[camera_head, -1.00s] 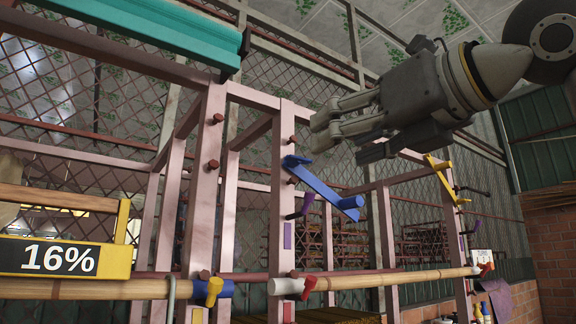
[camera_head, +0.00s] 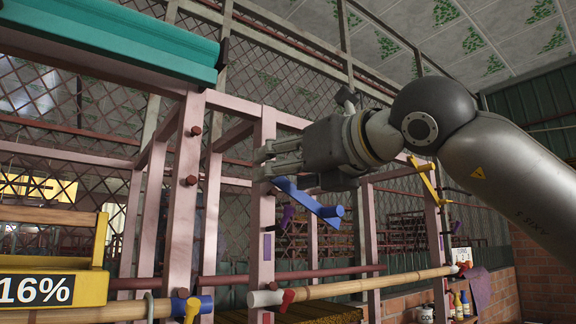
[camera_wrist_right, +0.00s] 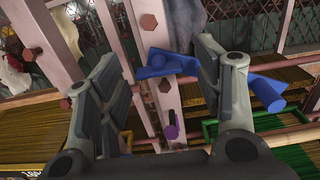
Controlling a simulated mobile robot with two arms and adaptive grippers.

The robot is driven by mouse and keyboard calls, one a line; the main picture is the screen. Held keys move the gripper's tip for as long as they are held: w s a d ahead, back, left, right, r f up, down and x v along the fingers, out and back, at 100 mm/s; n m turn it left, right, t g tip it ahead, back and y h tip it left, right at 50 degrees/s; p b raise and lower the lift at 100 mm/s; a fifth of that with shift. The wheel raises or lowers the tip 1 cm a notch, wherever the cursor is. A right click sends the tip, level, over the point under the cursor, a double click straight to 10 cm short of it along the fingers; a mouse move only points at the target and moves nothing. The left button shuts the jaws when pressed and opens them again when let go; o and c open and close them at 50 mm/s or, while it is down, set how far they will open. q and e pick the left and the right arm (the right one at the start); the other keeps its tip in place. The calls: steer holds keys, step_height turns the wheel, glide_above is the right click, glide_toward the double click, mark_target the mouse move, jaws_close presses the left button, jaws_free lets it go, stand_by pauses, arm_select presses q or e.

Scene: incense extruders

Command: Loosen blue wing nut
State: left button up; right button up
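The blue wing nut (camera_head: 306,198) is a long-armed lever on a pink upright post (camera_head: 262,215). Its arm slants down to the right and ends in a round knob. My right gripper (camera_head: 266,160) is at the post, just above the lever's upper-left end, with its fingers pointing left. In the right wrist view the gripper (camera_wrist_right: 156,62) is open. The wing nut's hub (camera_wrist_right: 163,66) shows between its fingers, and the lever passes behind the right finger, its knob showing beyond. Contact cannot be told. My left gripper is out of view.
A purple handle (camera_head: 287,217) sits just below the blue lever. A yellow lever (camera_head: 424,180) is on a post further right. Bamboo poles (camera_head: 370,285) cross low in front. A teal beam (camera_head: 120,38) is upper left, and a yellow 16% sign (camera_head: 50,285) lower left.

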steer(key=c, duration=1)
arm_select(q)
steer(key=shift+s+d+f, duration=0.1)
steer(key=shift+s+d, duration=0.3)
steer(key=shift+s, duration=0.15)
